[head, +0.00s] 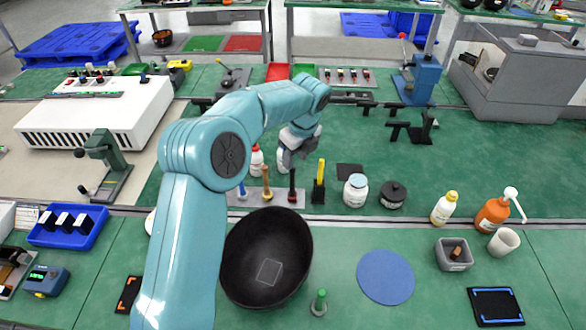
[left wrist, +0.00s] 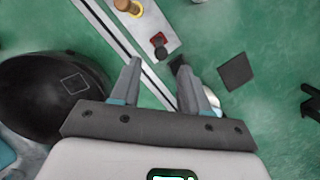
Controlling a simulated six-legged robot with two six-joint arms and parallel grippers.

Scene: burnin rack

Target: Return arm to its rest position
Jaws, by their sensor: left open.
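My teal left arm reaches from the bottom left over the bench and bends down at its far end. My left gripper (head: 290,158) hangs above the green bench, behind a row of small upright tools on a grey strip (head: 281,197). In the left wrist view the gripper (left wrist: 158,68) shows two separated fingers with nothing between them. Below them lie the bench seam and the grey strip (left wrist: 150,30), with a red-and-black tool (left wrist: 158,42) near the fingertips. Touching or apart cannot be told. My right gripper is not in view.
A black bowl (head: 240,260) stands beside the arm. A white jar (head: 355,190), a black-lidded jar (head: 393,195) and a yellow-handled tool (head: 319,180) stand right of the gripper. A blue disc (head: 385,277) lies at front.

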